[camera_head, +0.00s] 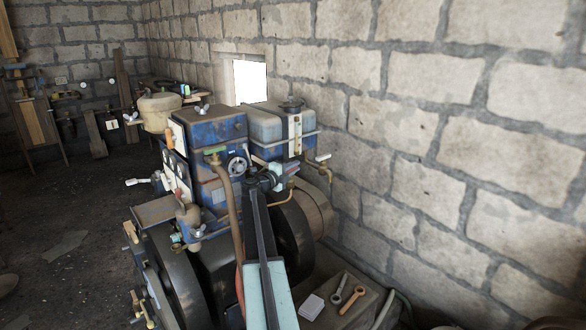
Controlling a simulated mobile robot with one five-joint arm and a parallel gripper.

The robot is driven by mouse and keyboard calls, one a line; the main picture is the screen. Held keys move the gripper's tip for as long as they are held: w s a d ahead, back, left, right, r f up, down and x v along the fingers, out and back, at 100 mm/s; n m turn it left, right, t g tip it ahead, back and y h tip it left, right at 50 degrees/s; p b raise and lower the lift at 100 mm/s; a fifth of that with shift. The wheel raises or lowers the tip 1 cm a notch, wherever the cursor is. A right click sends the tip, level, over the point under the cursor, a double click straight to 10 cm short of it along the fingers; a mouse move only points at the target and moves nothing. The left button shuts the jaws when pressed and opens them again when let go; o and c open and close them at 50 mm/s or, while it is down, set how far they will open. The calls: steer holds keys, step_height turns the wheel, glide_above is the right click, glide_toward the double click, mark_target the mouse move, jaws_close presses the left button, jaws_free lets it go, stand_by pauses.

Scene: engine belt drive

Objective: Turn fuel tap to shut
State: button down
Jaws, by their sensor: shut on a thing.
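My gripper (276,179) is at the end of my arm, just below the blue-grey fuel tank (267,130) on the engine. It is shut at the spot where a thin copper pipe (291,192) curves away under the tank, on what looks like the fuel tap. The jaws and my wrist hide the tap's lever, so its angle cannot be told. A brass tap with a pale handle (321,158) stands to the right by the wall, apart from my gripper.
The blue engine block (211,127) with a brown upright pipe (229,205) is left of my arm. Dark wheels (290,235) flank it below. The stone wall (430,150) closes the right side.

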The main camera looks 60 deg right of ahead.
steer(key=shift+s+m+g+y, duration=0.15)
steer(key=shift+m+g, duration=0.4)
steer(key=shift+g, duration=0.3)
steer(key=shift+s+m+g+y, duration=0.15)
steer(key=shift+m+g, duration=0.4)
steer(key=shift+g, duration=0.3)
steer(key=c, duration=1.4)
jaws_free()
step_height(320, 180, up, 4)
steer(key=p, duration=0.3)
steer(key=shift+f+p, duration=0.15)
steer(key=shift+p, duration=0.25)
steer(key=s+a+r+p, duration=0.1)
steer(key=s+a, duration=0.8)
steer(key=a, duration=0.4)
steer(key=shift+a+r, duration=0.15)
steer(key=shift+a, duration=0.05)
